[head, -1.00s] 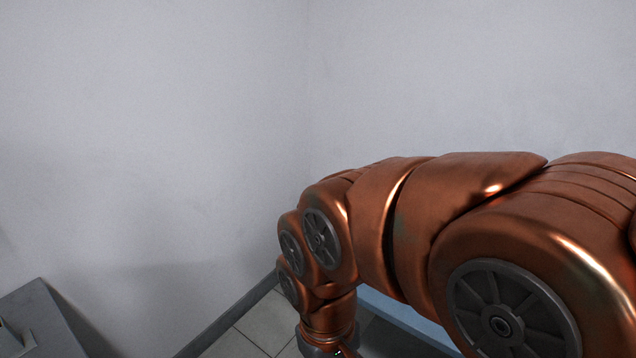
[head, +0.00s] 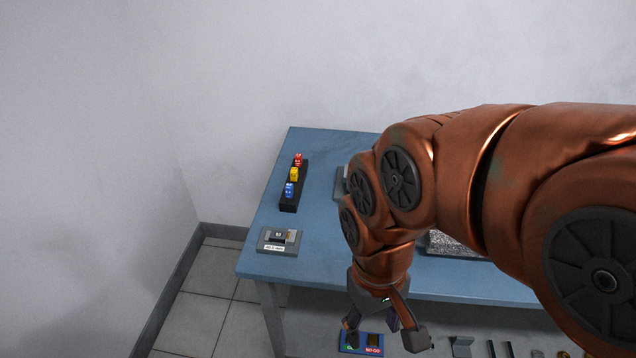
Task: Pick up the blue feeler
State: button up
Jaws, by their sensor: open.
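The blue feeler (head: 289,190) sits at the near end of a black rack (head: 288,208) on the left part of the blue table. A yellow feeler (head: 294,174) and a red feeler (head: 298,160) stand behind it in the same rack. My gripper (head: 384,332) points down, open, in front of the table's near edge. In the picture it is right of and below the blue feeler, well apart from it. I see nothing between its fingers that it holds.
The blue table (head: 325,145) stands against the wall. A grey labelled block (head: 279,242) lies at its near left corner. My arm hides much of the table's right part. Below the table are a blue tray (head: 349,350) with a red label and several dark parts.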

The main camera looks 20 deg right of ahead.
aim_at(289, 188)
jog(key=u, duration=1.8)
jog(key=k, duration=0.4)
jog(key=z, duration=0.8)
